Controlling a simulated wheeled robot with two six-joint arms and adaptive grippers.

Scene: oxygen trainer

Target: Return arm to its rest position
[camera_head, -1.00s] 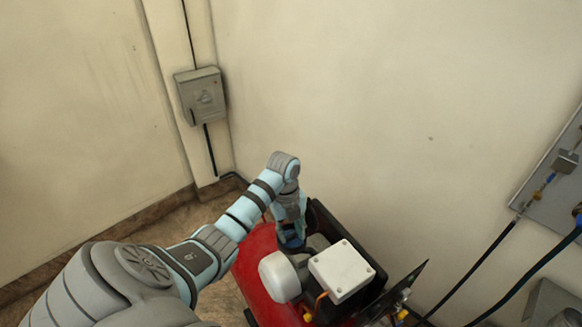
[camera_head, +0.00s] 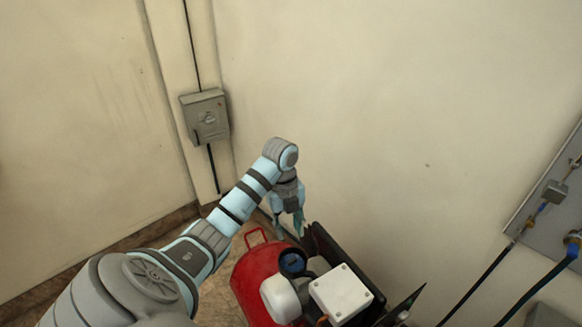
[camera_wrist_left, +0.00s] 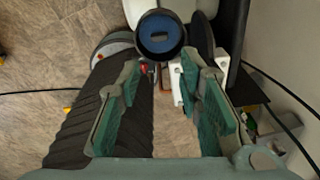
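My left arm reaches in from the lower left of the head view. Its left gripper (camera_head: 290,222) points down just above the far side of a red compressor (camera_head: 250,275). In the left wrist view the left gripper (camera_wrist_left: 165,110) has its two green-padded fingers well apart, with nothing between them. A dark round part with a blue centre (camera_head: 293,262) sits on the compressor, below and apart from the fingers. It also shows in the left wrist view (camera_wrist_left: 160,36), beyond the fingertips. My right gripper is not in view.
A white box (camera_head: 341,293) and a pale rounded motor (camera_head: 280,299) stand on the compressor, close to the gripper. A grey switch box (camera_head: 205,116) hangs on the wall behind. A panel with hoses (camera_head: 550,215) is at the right. Space above the compressor is clear.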

